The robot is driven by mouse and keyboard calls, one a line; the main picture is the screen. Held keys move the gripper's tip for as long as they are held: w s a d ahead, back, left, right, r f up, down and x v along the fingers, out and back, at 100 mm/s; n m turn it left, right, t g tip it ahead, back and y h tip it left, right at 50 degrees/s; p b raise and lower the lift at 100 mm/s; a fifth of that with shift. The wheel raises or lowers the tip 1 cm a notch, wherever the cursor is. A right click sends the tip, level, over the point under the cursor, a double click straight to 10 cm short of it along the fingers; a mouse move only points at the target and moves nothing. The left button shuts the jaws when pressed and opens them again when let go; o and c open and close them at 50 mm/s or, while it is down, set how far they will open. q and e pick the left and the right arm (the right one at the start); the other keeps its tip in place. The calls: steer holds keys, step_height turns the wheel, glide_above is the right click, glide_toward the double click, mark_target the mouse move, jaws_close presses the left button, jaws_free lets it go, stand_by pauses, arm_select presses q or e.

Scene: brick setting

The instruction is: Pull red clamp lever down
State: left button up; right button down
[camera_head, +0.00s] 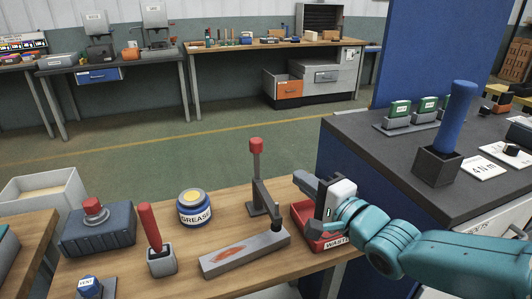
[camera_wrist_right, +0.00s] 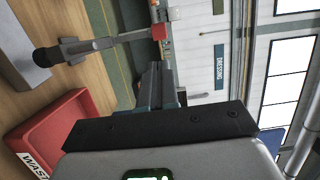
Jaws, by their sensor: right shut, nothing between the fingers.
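The clamp stands on the wooden bench in the head view. Its lever has a red knob (camera_head: 256,146) and stands upright; the knob also shows in the wrist view (camera_wrist_right: 160,32). A dark clamp arm slopes down to the right from the post, over the end of a grey block (camera_head: 245,251). My right gripper (camera_head: 303,181) is to the right of the lever, apart from it, above the red waste tray (camera_head: 301,218). Its fingers are shut with nothing between them; they also show in the wrist view (camera_wrist_right: 156,82). My left gripper is out of view.
A grease tin (camera_head: 194,210), a red-handled tool in a grey holder (camera_head: 162,262) and a dark box with a red button (camera_head: 98,232) stand left of the clamp. A dark-topped cabinet (camera_head: 375,140) stands at right, with a blue handle (camera_head: 457,118) in a holder.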

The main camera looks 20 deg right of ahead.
mark_target(260, 148)
steer(key=x, duration=1.3)
steer(key=shift+w, duration=0.2)
